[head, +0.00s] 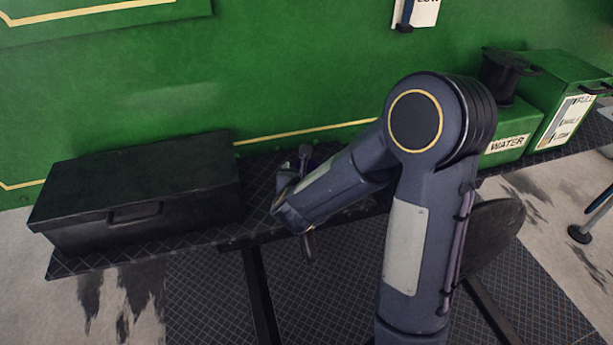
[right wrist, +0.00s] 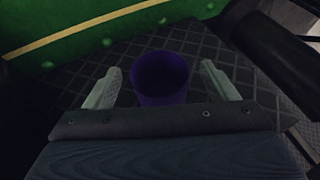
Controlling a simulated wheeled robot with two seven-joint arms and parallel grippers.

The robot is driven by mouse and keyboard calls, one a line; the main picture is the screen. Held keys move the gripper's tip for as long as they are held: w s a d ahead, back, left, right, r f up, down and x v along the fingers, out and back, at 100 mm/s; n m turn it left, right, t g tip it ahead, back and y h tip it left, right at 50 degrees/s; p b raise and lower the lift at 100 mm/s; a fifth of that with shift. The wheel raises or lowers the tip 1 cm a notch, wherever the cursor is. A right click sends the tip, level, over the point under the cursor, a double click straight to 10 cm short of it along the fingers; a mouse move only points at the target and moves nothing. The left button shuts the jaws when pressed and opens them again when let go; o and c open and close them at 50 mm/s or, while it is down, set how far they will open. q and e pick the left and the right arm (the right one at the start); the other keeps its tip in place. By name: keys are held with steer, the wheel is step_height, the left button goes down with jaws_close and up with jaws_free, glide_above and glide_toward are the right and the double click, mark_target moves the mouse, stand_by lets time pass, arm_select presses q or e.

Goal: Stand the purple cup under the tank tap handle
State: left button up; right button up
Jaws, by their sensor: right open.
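The purple cup (right wrist: 160,82) stands upright with its open mouth up on the dark ribbed shelf, between the two pale fingers of my right gripper (right wrist: 162,68) in the right wrist view. The fingers are open, with a gap on each side of the cup. In the head view my right gripper (head: 304,200) is over the shelf, and my own wrist hides most of the cup. A green tank marked WATER (head: 508,144) stands at the right. I cannot make out a tap handle. My left gripper is not in view.
A long black box (head: 140,185) stands on the shelf (head: 130,257) to the left. A dark pot (head: 507,72) and a green gauge box (head: 562,75) are at the right. A green wall (head: 280,60) rises behind. A round dark seat (head: 495,235) is below right.

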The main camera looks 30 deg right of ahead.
steer(key=shift+x, duration=1.05)
steer(key=c, duration=1.2)
